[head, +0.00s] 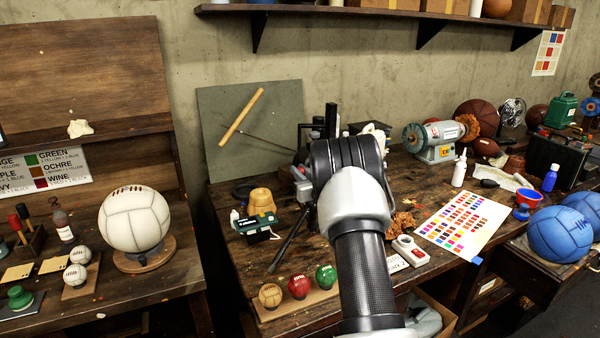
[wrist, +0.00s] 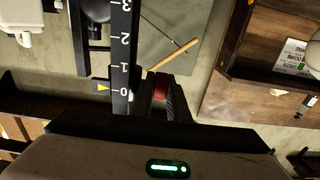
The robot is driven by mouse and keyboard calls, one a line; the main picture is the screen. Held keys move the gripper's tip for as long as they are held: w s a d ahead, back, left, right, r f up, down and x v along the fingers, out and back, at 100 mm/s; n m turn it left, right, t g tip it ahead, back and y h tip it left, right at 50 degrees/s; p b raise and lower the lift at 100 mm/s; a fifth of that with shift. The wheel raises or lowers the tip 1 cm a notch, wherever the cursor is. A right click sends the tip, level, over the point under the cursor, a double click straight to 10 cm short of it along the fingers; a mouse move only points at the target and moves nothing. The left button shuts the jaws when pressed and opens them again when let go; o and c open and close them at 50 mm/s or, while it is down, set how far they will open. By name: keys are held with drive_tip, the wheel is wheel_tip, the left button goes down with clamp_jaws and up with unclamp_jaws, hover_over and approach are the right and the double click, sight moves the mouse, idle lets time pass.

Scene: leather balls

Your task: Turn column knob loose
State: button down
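The column is a dark upright bar with a white number scale (wrist: 122,48) in the wrist view. In the head view the stand's black upper parts (head: 331,118) show behind my arm. A red knob-like piece (wrist: 160,86) lies beside the scale's zero end. My gripper (wrist: 162,98) has its dark fingers close together on either side of this red piece, and they look closed on it. I cannot tell from the picture whether the knob has turned. In the head view my arm hides the fingertips and the knob.
A grey board (head: 240,150) with a wooden stick (head: 242,117) leans behind the stand. Small balls (head: 299,286) sit at the bench's front edge. A yellow-brown item (head: 261,201) stands left of the stand. A bench grinder (head: 437,139) and colour chart (head: 465,224) are to the right.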

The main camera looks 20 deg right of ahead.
drive_tip(key=shift+r+p, duration=0.25)
drive_tip(key=shift+p, duration=0.1)
drive_tip(key=shift+r+g+p, duration=0.1)
drive_tip(key=shift+g+p, duration=0.4)
drive_tip(key=shift+p, duration=0.05)
drive_tip(key=shift+f+g, duration=0.3)
drive_tip(key=shift+f, duration=0.1)
drive_tip(key=c, duration=2)
unclamp_jaws()
